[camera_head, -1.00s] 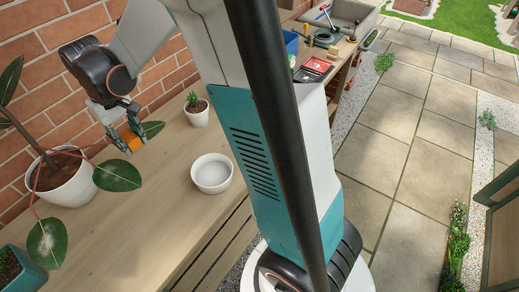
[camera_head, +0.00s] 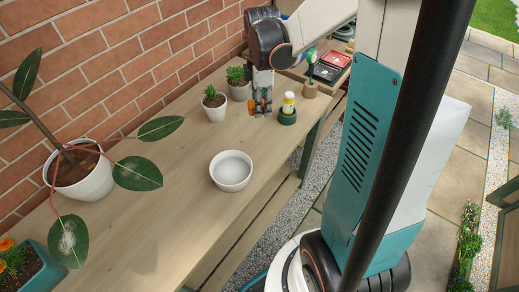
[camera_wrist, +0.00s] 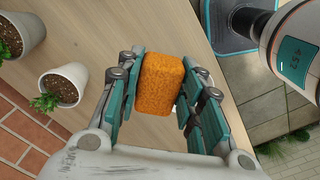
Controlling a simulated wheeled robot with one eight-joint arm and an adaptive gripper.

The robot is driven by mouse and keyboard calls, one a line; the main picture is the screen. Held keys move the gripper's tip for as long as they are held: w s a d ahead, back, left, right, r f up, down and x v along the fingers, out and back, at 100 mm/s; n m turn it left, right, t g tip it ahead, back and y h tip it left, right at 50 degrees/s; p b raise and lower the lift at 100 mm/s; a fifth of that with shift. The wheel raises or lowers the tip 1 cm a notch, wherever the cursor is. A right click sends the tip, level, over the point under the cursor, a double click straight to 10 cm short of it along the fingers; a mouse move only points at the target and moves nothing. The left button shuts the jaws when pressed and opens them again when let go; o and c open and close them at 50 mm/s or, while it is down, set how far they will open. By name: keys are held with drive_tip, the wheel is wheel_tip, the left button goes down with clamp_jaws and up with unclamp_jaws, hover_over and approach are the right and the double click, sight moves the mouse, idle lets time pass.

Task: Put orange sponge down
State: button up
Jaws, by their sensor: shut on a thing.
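The orange sponge (camera_wrist: 161,84) is a rough block between the teal fingers of my gripper (camera_wrist: 158,88) in the wrist view. The fingers press on its two sides. In the head view, my gripper (camera_head: 260,106) is over the far part of the wooden bench, and only a bit of orange shows at its tips. The sponge looks close to the bench top; I cannot tell whether it touches. A white bowl (camera_head: 231,171) stands on the bench, nearer than my gripper.
Small potted plants (camera_head: 214,104) stand by the brick wall, left of my gripper. A yellow-and-white bottle (camera_head: 288,104) in a green holder (camera_head: 287,117) is close on its right. A large-leaved plant in a white pot (camera_head: 92,181) is at left. The bench (camera_head: 150,225) is bare around the bowl.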

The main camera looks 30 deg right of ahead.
sight(261, 150)
wheel_tip(261, 150, down, 20)
drive_tip(key=b, duration=0.6)
drive_tip(key=shift+b, duration=0.4)
drive_tip(key=shift+f, duration=0.1)
drive_tip(key=o, duration=1.1)
wheel_tip(261, 150, up, 12)
drive_tip(key=p, duration=0.4)
drive_tip(key=shift+r, duration=0.2)
